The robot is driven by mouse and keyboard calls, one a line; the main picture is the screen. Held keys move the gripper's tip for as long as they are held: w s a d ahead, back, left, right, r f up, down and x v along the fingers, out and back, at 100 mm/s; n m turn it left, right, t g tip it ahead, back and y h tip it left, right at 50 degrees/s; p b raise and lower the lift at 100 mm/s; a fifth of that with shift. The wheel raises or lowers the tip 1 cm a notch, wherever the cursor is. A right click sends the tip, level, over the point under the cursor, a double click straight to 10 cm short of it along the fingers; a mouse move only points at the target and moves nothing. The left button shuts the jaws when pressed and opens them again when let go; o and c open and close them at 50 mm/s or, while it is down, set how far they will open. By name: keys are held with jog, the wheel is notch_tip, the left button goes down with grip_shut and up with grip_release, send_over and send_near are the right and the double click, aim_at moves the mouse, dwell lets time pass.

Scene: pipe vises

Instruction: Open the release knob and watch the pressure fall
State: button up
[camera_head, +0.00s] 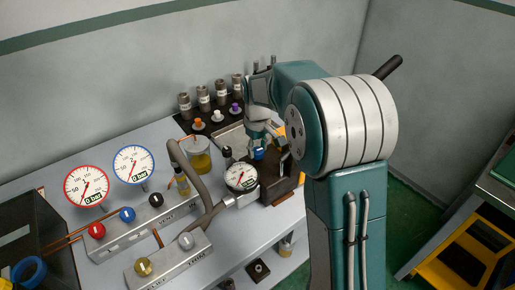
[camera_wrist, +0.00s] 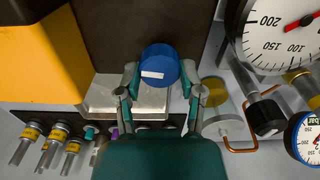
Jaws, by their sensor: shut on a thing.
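A blue knob with a white mark (camera_wrist: 160,66) sits between the two fingers of my gripper (camera_wrist: 158,84) in the wrist view. My gripper is shut on it, with a fingertip on each side. In the head view my gripper (camera_head: 262,140) reaches down to this blue knob (camera_head: 259,154) on a dark block at the table's right end. A round dial gauge (camera_head: 241,176) stands just left of it, and its small display appears to read 0 bar. Part of a large dial (camera_wrist: 288,38) with a red needle shows in the wrist view.
Red-rimmed (camera_head: 86,187) and blue-rimmed (camera_head: 133,164) gauges stand at left, above a block with red (camera_head: 97,230), blue (camera_head: 127,214) and black (camera_head: 156,200) knobs. Several grey cylinders (camera_head: 203,96) stand at the back. A thick grey hose (camera_head: 188,175) crosses the table. A yellow block (camera_wrist: 40,55) is left in the wrist view.

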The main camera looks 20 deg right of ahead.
aim_at(257, 149)
jog(key=shift+f, duration=0.1)
dwell(0.3)
jog(key=o, duration=1.2)
jog(key=shift+w, duration=0.1)
jog(key=shift+c, duration=0.2)
jog(key=shift+a, duration=0.1)
notch_tip(257, 149, up, 12)
